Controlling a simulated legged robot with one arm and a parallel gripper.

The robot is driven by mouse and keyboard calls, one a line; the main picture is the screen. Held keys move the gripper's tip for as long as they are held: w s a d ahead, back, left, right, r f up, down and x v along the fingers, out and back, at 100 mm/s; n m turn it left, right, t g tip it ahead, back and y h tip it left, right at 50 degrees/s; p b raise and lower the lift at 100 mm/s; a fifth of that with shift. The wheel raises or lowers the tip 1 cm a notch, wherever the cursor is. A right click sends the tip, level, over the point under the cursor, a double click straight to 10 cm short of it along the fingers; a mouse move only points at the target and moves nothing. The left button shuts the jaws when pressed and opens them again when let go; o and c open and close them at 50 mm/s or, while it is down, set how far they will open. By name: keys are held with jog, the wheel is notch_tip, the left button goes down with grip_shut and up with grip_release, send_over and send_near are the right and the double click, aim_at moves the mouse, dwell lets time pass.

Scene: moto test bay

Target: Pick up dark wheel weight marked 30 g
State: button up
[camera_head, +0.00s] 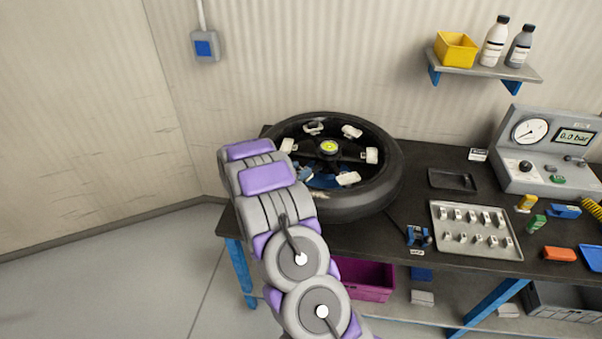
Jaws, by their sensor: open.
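No dark wheel weight marked 30 g can be made out. A metal tray (488,256) at the right of the bench holds two rows of small, pale grey weights; their markings are too small to read. A black wheel with a tyre (362,204) lies flat on the bench, with several pale blocks (372,155) around its inside. My arm reaches up from the bottom to the wheel's left side. My gripper does not show clearly; the arm links appear to hide it. Part of the wheel's left side is also hidden.
The dark bench (420,154) also holds a dark shallow tray (452,180), a gauge console (545,150), a small blue tool (417,235) and coloured items at the right. A wall shelf (485,67) carries a yellow bin (456,50) and two bottles. The floor at left is clear.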

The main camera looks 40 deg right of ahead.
jog(key=c, duration=0.8)
jog(key=shift+r, duration=0.15)
